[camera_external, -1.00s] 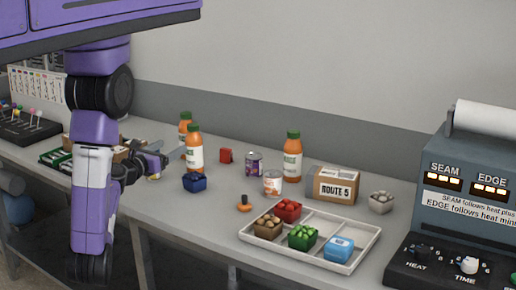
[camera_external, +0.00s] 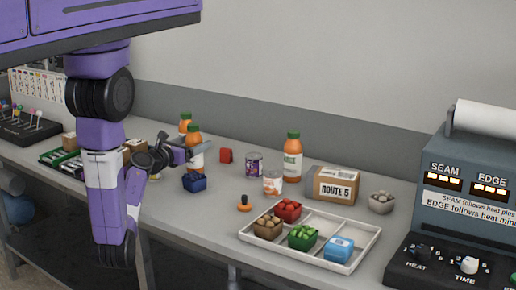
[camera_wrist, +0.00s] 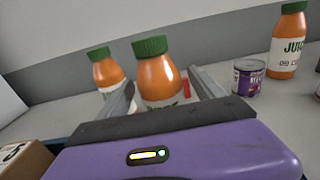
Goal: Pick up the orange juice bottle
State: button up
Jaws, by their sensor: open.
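Three orange juice bottles with green caps stand upright on the bench. The near one (camera_external: 195,158) is partly hidden by my gripper (camera_external: 194,151), which is at its label height. In the wrist view this bottle (camera_wrist: 160,78) stands between the open fingers of my gripper (camera_wrist: 166,92); contact cannot be told. A second bottle (camera_external: 185,122) stands behind it, and shows left of the left finger in the wrist view (camera_wrist: 106,70). The third bottle (camera_external: 292,160) stands apart to the right, and also shows at the right of the wrist view (camera_wrist: 287,45).
A dark blue box (camera_external: 194,183) stands just in front of the near bottle. A red item (camera_external: 226,155), a purple can (camera_external: 254,164) and a white-orange can (camera_external: 272,183) stand to the right. A divided tray (camera_external: 340,226) and the ROUTE 5 carton (camera_external: 335,185) are farther right.

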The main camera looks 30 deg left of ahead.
jog(key=shift+w, duration=0.1)
jog(key=shift+c, duration=0.3)
grip_shut()
